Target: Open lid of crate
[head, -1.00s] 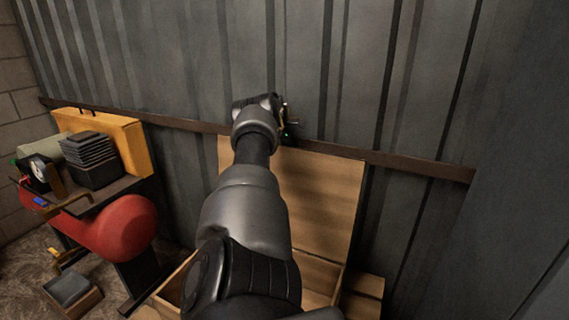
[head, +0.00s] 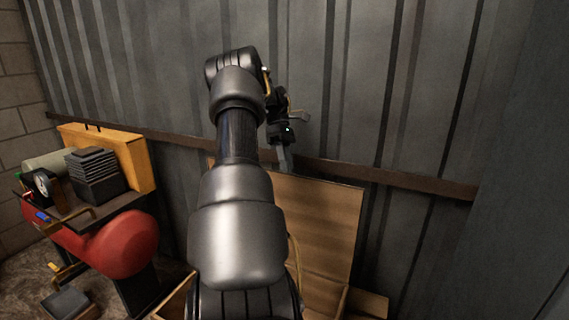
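The wooden crate's lid (head: 322,222) stands raised, leaning close to the corrugated metal wall. The crate's box (head: 172,300) shows only in part at the bottom; my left arm hides most of it. My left gripper (head: 284,160) points down near the lid's top edge, in front of the wall. Its fingers look thin and partly overlap the lid's upper edge; I cannot tell whether they touch it or how far apart they are. My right gripper is not in view.
A red tank machine (head: 122,244) with a yellow panel (head: 122,152) and a dark finned block (head: 93,170) stands at the left. A brown rail (head: 420,182) runs along the metal wall.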

